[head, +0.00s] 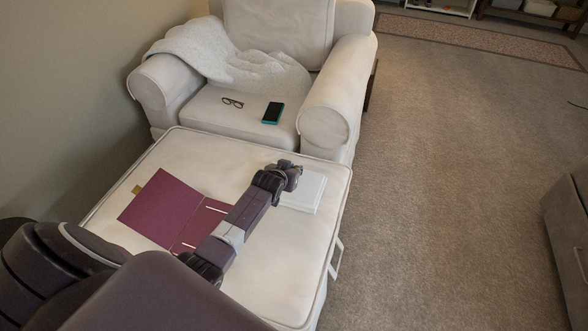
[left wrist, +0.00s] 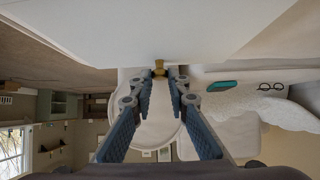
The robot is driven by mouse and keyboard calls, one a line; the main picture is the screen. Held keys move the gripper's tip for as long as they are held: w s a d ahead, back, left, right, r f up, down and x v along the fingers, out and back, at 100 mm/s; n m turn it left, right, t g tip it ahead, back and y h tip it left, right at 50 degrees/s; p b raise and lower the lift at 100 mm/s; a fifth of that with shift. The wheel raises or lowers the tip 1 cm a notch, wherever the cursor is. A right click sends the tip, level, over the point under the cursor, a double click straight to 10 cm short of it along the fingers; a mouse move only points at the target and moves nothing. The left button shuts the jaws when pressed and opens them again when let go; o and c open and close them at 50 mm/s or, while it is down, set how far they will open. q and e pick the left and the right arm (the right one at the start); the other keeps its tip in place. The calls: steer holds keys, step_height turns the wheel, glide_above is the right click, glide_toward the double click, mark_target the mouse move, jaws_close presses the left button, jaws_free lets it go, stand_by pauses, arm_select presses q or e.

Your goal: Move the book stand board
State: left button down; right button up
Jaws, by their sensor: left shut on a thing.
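My left gripper (head: 290,170) is over the far right part of the ottoman (head: 185,145), at the far edge of a flat white board (head: 305,193), which I take to be the book stand board. In the left wrist view, my left gripper (left wrist: 160,80) is shut on a small brass-coloured tab (left wrist: 159,67) at the edge of the white board (left wrist: 190,25). The arm hides part of the board in the head view. Whether the board is raised or lies flat, I cannot tell. My right gripper is not in view.
A maroon folder-like panel (head: 160,208) with a brass tab lies on the ottoman to the left, partly under my arm. Behind stands a cream armchair (head: 330,80) with a blanket (head: 215,50), glasses (head: 232,103) and a teal-edged phone (head: 272,113).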

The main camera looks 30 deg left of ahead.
arm_select(q)
steer(key=c, duration=1.8)
jaws_free()
steer(key=shift+f, duration=0.1)
steer(key=shift+c, duration=0.2)
steer(key=shift+s+d+r, duration=0.1)
steer(key=shift+s+r, duration=0.2)
steer(key=shift+s, duration=0.05)
steer(key=v, duration=1.1)
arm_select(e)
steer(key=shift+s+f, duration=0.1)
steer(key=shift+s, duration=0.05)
